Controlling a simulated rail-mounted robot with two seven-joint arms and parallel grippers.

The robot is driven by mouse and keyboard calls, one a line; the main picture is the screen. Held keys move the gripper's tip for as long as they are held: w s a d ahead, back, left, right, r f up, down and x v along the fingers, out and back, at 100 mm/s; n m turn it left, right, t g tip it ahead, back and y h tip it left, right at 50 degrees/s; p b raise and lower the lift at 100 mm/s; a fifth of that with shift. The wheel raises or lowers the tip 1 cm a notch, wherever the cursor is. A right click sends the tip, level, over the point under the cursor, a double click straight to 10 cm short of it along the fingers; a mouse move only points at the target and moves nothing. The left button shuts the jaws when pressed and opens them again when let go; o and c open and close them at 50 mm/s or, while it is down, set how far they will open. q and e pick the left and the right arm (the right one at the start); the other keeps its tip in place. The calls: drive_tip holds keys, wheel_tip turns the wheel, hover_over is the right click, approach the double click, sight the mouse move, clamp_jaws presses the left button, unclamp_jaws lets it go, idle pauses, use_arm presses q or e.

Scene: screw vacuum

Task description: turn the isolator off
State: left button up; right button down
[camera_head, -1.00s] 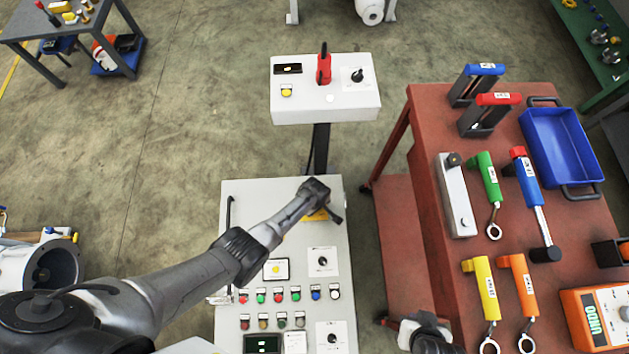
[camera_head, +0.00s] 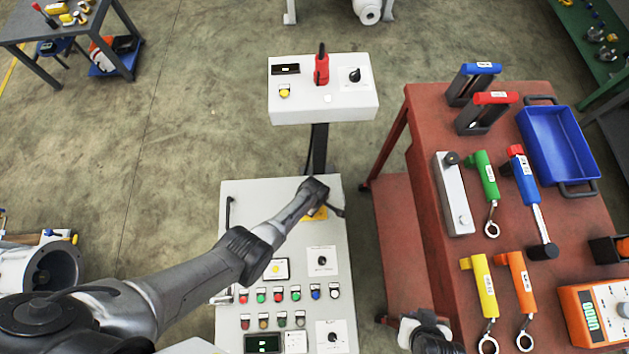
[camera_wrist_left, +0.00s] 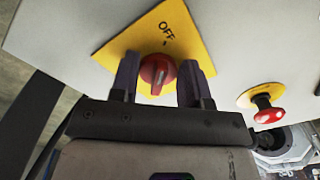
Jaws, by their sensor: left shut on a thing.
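The isolator is a red rotary knob (camera_wrist_left: 157,73) on a yellow plate (camera_wrist_left: 118,50) marked OFF, in the left wrist view. In the head view part of the yellow plate (camera_head: 316,214) shows at the top right of the grey control panel (camera_head: 250,205), and my left gripper hides the knob. My left gripper (camera_wrist_left: 160,82) is shut on the knob, with one dark finger on each side. The knob's grip ridge stands near upright in the wrist view, slightly tilted. My right arm's end (camera_head: 428,335) shows only in part at the bottom edge; its fingers cannot be made out.
A red mushroom button (camera_wrist_left: 268,112) on a yellow plate sits right of the isolator in the wrist view. The panel carries several coloured buttons and dials. A white box (camera_head: 322,112) with a red lever stands behind it. A red tool table (camera_head: 425,190) stands to the right.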

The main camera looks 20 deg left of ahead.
use_arm(q)
drive_tip(key=o, duration=0.8)
drive_tip(key=shift+o, duration=0.2)
drive_tip(key=shift+r+p, duration=0.3)
drive_tip(key=shift+r, duration=0.05)
wheel_tip(320, 180, up, 13)
drive_tip(key=p, duration=0.8)
